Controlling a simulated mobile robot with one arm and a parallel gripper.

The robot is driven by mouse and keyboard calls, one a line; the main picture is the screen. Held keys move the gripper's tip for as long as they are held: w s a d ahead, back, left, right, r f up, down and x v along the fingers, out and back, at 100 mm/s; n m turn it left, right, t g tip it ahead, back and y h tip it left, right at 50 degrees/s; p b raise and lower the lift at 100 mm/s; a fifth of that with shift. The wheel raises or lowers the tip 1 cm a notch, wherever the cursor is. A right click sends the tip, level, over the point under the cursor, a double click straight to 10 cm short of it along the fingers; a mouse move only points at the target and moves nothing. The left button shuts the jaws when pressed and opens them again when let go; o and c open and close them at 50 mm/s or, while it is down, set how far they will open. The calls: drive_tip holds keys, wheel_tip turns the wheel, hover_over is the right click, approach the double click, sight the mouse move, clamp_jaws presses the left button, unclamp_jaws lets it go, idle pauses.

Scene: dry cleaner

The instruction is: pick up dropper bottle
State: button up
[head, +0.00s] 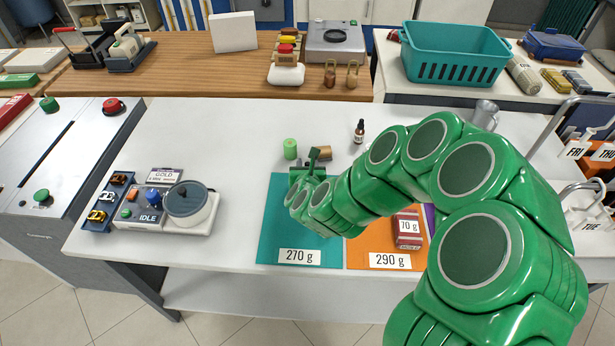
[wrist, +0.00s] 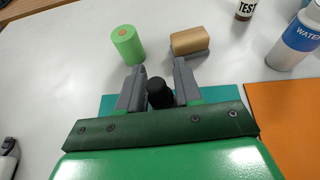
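The dropper bottle (head: 359,131) is small and dark with a pale label. It stands upright on the white table, behind and to the right of my gripper (head: 312,160). In the wrist view, a brown bottle labelled TEST (wrist: 244,10) at the top edge, partly cut off, appears to be the same one. My gripper also shows in the wrist view (wrist: 160,72), its grey fingers apart, over the teal mat (wrist: 110,101). A black rounded thing (wrist: 159,92) shows between the finger bases; I cannot tell what it is. The bottle is clear of the fingers.
A WATER bottle (wrist: 298,40) stands right of the TEST bottle. An orange mat (head: 357,252) is to the right. A metal cup (head: 485,113) stands behind my arm.

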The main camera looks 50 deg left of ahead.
clamp_jaws()
drive_tip(key=shift+r, duration=0.1)
wheel_tip(320, 180, up, 10)
idle(0.7)
